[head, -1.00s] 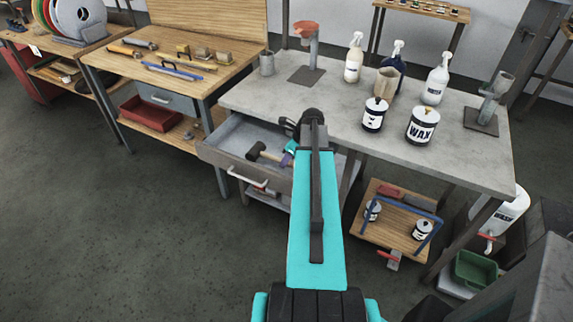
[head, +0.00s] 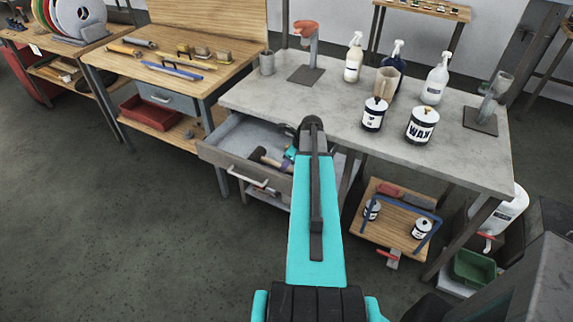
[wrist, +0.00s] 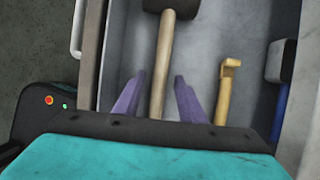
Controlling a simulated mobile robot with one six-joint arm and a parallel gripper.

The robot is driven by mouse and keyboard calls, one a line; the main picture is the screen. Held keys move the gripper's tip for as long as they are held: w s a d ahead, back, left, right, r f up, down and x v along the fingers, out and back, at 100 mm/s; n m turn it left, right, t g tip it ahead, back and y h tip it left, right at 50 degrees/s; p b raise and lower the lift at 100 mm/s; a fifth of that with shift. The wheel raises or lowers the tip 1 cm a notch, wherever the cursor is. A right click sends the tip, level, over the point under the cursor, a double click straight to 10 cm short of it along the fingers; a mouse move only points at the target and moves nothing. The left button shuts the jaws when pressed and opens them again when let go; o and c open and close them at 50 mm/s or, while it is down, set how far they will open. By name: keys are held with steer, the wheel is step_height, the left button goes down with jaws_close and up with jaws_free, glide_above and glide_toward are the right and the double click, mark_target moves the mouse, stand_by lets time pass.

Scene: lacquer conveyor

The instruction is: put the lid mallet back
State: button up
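The mallet has a dark head (wrist: 172,5) and a pale wooden handle (wrist: 165,60); in the head view its handle (head: 272,162) shows inside the open drawer (head: 222,152) of the grey-topped table. My gripper (wrist: 159,92) has purple fingers and is open in the wrist view, with one finger on each side of the mallet handle. A gap shows between the handle and each finger. The head view mostly hides my gripper behind my arm. The near end of the handle is hidden by my gripper body.
A yellow tool (wrist: 225,92) and a blue-handled tool with a grey head (wrist: 278,62) lie right of the mallet in the drawer. The drawer wall (wrist: 92,55) is close on the left. Wax cans (head: 422,126) and spray bottles (head: 437,80) stand on the tabletop (head: 270,95).

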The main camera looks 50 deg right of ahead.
steer(key=shift+r, duration=0.1)
steer(key=b+v, duration=0.3)
steer(key=v, duration=0.9)
stand_by(0.4)
stand_by(0.8)
